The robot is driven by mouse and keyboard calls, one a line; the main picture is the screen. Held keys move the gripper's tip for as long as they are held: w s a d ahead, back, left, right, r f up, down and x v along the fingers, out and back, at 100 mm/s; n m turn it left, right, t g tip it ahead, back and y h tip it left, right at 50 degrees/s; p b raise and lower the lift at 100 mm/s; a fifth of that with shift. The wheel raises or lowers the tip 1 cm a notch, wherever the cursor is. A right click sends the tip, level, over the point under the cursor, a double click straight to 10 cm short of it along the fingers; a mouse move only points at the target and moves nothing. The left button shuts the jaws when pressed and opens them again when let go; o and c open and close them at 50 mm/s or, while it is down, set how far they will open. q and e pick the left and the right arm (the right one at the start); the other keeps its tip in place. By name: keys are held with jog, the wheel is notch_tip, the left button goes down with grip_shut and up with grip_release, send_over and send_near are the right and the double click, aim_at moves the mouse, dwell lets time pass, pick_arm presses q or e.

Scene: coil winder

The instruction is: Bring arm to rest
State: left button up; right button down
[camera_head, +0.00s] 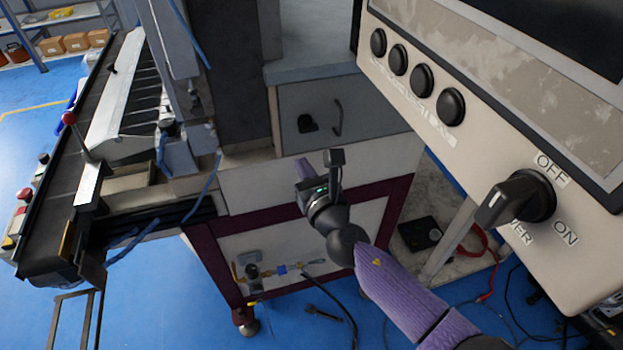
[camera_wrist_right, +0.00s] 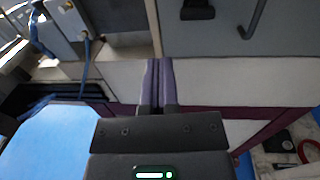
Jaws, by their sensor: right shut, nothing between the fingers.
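My right gripper (camera_head: 303,170) reaches in on its purple arm from the lower right, in front of the coil winder's light grey cabinet (camera_head: 265,185). In the right wrist view, the two purple fingers of the right gripper (camera_wrist_right: 157,82) lie side by side, shut and empty. They point at the cabinet front; I cannot tell the exact gap, but no contact shows. My left gripper is in neither view.
A control box (camera_head: 480,130) with several black buttons and a black rotary power switch (camera_head: 515,197) marked OFF and ON stands at the right. The winder's rail (camera_head: 75,180) runs along the left. Cables (camera_head: 340,300) lie on the blue floor (camera_head: 180,310).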

jog(key=s+d+f+m+g+h, duration=0.2)
jog(key=s+d+f+m, duration=0.3)
jog(key=f+m, duration=0.3)
jog(key=s+d+f+m+g+h+b, duration=0.1)
jog(key=s+d+f+m+g+h, duration=0.35)
jog(key=f, duration=0.65)
jog(key=s+d+f+m+g+h, duration=0.1)
jog(key=s+d+f+m, duration=0.55)
jog(key=f+m, duration=0.2)
jog(key=s+d+f+m+g, duration=0.2)
jog(key=s+f+m, duration=0.2)
jog(key=s, duration=0.5)
jog(key=s+d+f+m+g, duration=0.3)
jog(key=s+f+m, duration=0.1)
jog(key=s+m, duration=0.4)
jog(key=s+d+f+m+g+h+b, duration=0.1)
jog(key=s+f+m, duration=0.3)
jog(key=s, duration=0.8)
jog(key=shift+s+d+f+m+g, duration=0.15)
jog(key=shift+d+f+m+g, duration=0.15)
jog(key=shift+d+m+g, duration=0.5)
jog(key=shift+a, duration=0.15)
